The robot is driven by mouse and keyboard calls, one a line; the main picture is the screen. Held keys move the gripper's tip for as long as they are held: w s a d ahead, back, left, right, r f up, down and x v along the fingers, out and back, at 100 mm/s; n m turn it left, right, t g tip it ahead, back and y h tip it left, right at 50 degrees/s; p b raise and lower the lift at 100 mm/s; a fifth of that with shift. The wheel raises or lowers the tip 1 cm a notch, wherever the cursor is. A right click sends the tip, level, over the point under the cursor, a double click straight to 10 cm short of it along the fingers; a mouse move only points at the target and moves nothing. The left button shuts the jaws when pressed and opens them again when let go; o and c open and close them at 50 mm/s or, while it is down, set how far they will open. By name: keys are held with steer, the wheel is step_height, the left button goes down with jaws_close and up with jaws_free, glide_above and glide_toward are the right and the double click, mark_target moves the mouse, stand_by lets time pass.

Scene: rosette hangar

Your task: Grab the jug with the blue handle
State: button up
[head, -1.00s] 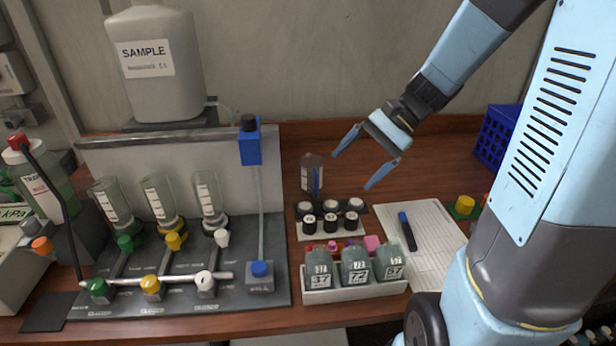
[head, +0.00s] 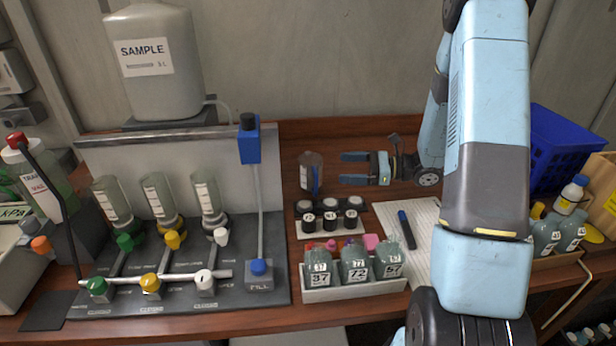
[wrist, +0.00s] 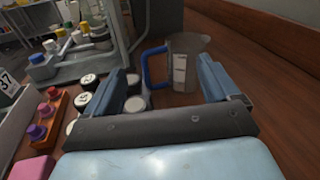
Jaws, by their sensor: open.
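The jug (head: 310,173) is a clear, see-through vessel with a blue handle. It stands upright on the wooden bench, behind the black-capped vials. In the head view my gripper (head: 348,168) is just right of the jug, level with it and pointing left at it, with a small gap between. In the wrist view the jug (wrist: 186,62) stands ahead, beyond and between my open fingers (wrist: 166,88), nearer the right finger. Its blue handle (wrist: 154,68) faces left in that view. Nothing is between the fingers.
A rack of black-capped vials (head: 331,220) and a white tray of numbered bottles (head: 353,290) stand in front of the jug. The valve panel (head: 185,262) with a blue-topped fill pipe (head: 259,200) is to the left. Bare bench (head: 350,135) lies behind.

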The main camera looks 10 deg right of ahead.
mark_target(309, 168)
steer(key=f+m+t, duration=0.1)
steer(key=w+d+f+m, duration=0.1)
steer(key=w+d+f+t, duration=0.1)
steer(key=f, duration=0.1)
steer(key=shift+w+m+t, duration=0.2)
steer(key=shift+m+t, duration=0.1)
steer(key=shift+m, duration=0.1)
steer(key=shift+w+a, duration=0.1)
steer(key=x, duration=1.3)
steer(key=shift+a+f, duration=0.1)
steer(key=shift+a, duration=0.15)
steer(key=c, duration=0.8)
